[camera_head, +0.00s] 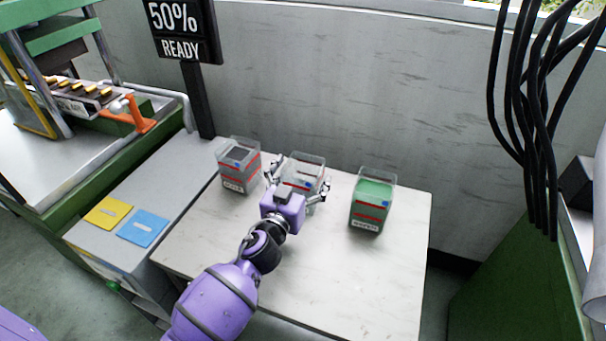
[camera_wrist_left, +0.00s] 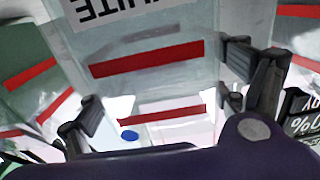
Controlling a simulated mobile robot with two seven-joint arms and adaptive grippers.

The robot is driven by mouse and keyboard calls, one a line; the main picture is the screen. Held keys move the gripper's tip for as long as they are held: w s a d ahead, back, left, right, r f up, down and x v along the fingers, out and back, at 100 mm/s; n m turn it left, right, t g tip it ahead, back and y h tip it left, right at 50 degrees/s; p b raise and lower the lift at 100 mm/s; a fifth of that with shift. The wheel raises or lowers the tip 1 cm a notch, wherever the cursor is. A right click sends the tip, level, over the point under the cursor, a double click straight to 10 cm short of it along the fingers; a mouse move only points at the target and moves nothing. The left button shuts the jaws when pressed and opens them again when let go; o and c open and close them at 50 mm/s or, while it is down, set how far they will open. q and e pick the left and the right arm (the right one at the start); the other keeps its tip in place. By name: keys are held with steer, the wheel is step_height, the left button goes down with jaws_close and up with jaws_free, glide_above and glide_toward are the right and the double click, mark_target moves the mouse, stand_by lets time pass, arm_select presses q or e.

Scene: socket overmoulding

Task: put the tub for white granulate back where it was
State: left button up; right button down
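The tub for white granulate (camera_head: 308,163) is a clear box with red stripes, standing between two other tubs on the pale table (camera_head: 300,270). In the left wrist view the tub (camera_wrist_left: 150,50) fills the upper middle, its WHITE label upside down. My left gripper (camera_head: 298,181) is at this tub, one finger on each side. In the wrist view the fingers (camera_wrist_left: 168,95) lie close along its side edges; I cannot tell whether both press on it. The gripper's body hides the tub's lower front in the head view. My right gripper is not in view.
A tub with dark grey contents (camera_head: 238,165) stands close on the left, and a tub with green contents (camera_head: 371,203) on the right. A sign reading 50% READY (camera_head: 183,30) stands behind. Yellow (camera_head: 107,213) and blue (camera_head: 143,228) squares lie left. The table's front is clear.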

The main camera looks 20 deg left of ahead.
arm_select(q)
steer(key=shift+r, duration=0.1)
steer(key=shift+s+r, duration=0.1)
steer(key=shift+s, duration=0.1)
steer(key=s, duration=1.1)
steer(key=shift+s+a, duration=0.2)
steer(key=shift+s, duration=0.1)
steer(key=shift+s, duration=0.1)
